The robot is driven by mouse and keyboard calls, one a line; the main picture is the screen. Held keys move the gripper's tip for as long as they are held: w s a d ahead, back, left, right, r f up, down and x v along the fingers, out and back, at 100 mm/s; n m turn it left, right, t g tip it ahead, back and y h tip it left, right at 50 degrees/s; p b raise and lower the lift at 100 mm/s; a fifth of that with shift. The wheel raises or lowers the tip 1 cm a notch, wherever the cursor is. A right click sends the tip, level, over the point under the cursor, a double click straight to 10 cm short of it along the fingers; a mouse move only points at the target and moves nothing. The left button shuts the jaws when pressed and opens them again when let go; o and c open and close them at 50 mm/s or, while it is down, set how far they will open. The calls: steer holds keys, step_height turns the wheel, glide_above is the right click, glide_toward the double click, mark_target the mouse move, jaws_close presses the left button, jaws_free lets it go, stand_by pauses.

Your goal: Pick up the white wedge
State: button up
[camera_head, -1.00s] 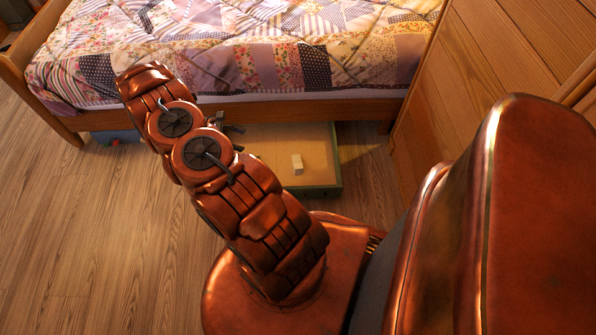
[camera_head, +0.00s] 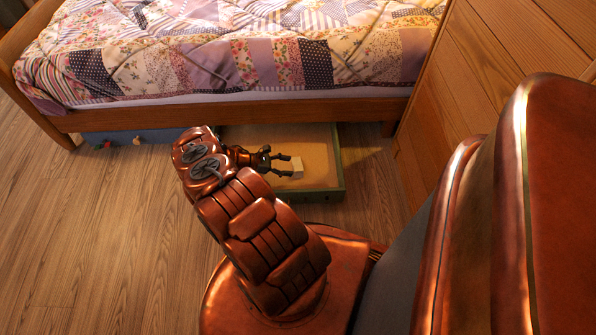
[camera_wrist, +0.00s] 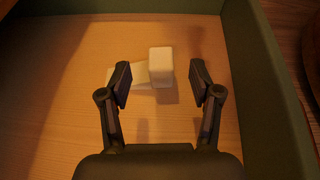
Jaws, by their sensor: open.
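The white wedge (camera_wrist: 161,67) lies on the wooden floor of the green-walled underbed drawer (camera_wrist: 255,75). In the wrist view it has a taller block-like end and a lower part reaching left, partly behind the left finger. My gripper (camera_wrist: 160,84) is open, with one finger on each side of the wedge's taller end. Gaps show between the fingers and that end; I cannot tell the height gap. In the head view my gripper (camera_head: 285,166) reaches into the drawer from the left, and the wedge (camera_head: 297,168) shows at its fingertips.
The bed (camera_head: 240,115) with a patchwork quilt (camera_head: 250,60) overhangs the back of the drawer. A wooden cabinet (camera_head: 450,90) stands at right. Wood floor (camera_head: 90,220) is clear at left.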

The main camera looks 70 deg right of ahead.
mark_target(298, 168)
steer(key=shift+f+b+x, duration=0.15)
steer(key=shift+b+x, duration=0.45)
steer(key=shift+x, duration=1.05)
steer(key=shift+f+b+x, duration=0.15)
steer(key=shift+b+x, duration=0.4)
steer(key=shift+x, duration=1.1)
steer(key=shift+a, duration=0.15)
steer(key=shift+c, duration=0.4)
jaws_close()
